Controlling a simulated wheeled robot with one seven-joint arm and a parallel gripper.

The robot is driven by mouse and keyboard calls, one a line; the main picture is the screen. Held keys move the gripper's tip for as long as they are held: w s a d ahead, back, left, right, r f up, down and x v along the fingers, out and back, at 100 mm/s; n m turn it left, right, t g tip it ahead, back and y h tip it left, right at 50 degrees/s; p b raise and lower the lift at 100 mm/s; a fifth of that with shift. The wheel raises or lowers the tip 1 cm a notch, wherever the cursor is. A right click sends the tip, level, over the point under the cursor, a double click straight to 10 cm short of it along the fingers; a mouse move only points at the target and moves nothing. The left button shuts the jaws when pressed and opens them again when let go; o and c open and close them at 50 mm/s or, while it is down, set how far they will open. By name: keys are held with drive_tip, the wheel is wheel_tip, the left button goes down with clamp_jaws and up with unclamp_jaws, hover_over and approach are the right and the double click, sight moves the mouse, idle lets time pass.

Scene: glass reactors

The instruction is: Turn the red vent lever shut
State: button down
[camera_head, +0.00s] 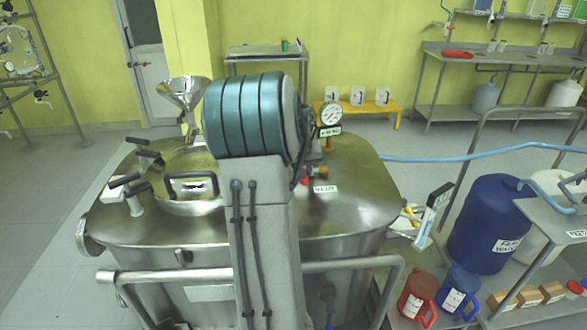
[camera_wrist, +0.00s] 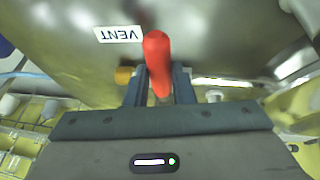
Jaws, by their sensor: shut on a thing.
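The red vent lever (camera_wrist: 157,58) stands between the two fingers of my gripper (camera_wrist: 164,88) in the wrist view. The fingers are shut on its lower part, and its rounded end reaches past them. A white VENT label (camera_wrist: 119,34) is on the steel lid to the left, upside down in this view. A brass-coloured fitting (camera_wrist: 123,75) shows left of the fingers. In the head view a small red part of the lever (camera_head: 305,181) shows beside my arm, near the label (camera_head: 325,189). My arm hides the gripper there.
The steel vessel (camera_head: 350,205) carries a pressure gauge (camera_head: 331,114) behind the lever, a funnel (camera_head: 184,92) and clamp handles on the left. A blue hose (camera_head: 450,156) runs right. A blue drum (camera_head: 487,225) and red and blue jugs stand right of the vessel.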

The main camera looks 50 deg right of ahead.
drive_tip(key=shift+r, duration=0.1)
idle(0.3)
drive_tip(key=c, duration=1.2)
unclamp_jaws()
drive_tip(key=shift+c, duration=0.2)
drive_tip(key=v, duration=1.3)
drive_tip(key=shift+a+r, duration=0.25)
drive_tip(key=shift+r, duration=0.05)
